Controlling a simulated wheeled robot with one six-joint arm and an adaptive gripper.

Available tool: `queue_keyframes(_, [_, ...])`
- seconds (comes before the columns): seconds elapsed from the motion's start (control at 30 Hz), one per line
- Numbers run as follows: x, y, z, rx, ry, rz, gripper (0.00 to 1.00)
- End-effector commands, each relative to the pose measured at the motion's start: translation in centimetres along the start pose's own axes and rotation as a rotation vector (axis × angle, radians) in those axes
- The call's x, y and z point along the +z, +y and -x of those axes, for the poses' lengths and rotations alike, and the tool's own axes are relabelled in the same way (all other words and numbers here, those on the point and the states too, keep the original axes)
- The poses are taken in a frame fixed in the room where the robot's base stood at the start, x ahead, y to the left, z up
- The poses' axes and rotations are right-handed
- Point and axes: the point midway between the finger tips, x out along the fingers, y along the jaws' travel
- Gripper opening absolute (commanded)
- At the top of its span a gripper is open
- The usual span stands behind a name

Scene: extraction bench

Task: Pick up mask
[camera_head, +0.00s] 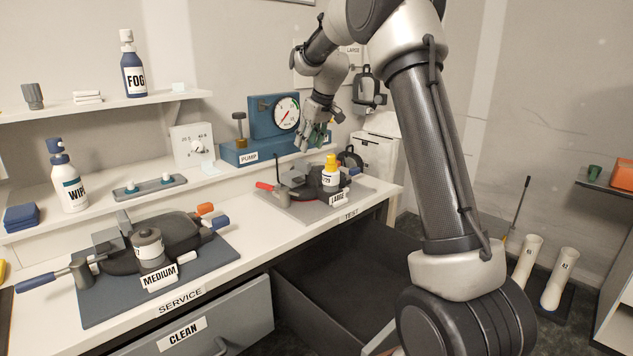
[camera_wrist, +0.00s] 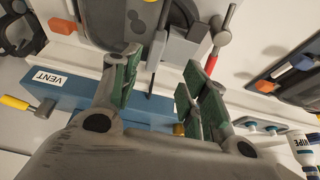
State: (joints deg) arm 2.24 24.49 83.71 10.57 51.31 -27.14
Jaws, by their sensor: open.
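A dark mask with a grey canister (camera_head: 148,248) lies on a blue-grey mat (camera_head: 95,305) behind a MEDIUM label at the front left of the bench. My gripper (camera_head: 316,138) is above the bench near the pump and this mask. In the wrist view its green-padded fingers (camera_wrist: 165,72) are apart with nothing held between them.
The blue pump with a gauge (camera_head: 272,118) stands close behind my gripper. A dark item (camera_head: 367,90) hangs on the wall under a LARGE sign. A wipe bottle (camera_head: 70,185) stands on the ledge. An open dark bin (camera_head: 335,265) lies below the bench.

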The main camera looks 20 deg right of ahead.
Motion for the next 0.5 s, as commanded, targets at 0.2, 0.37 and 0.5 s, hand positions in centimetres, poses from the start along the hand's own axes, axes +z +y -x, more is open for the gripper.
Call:
queue_keyframes(0.2, [-0.3, 0.2, -2.5, -0.002, -0.001, 0.004, 0.45])
queue_keyframes(0.37, [-0.2, 0.4, -3.9, -0.001, 0.001, 0.003, 0.45])
queue_keyframes(0.5, [0.0, 0.7, -6.0, -0.002, -0.001, 0.002, 0.45])
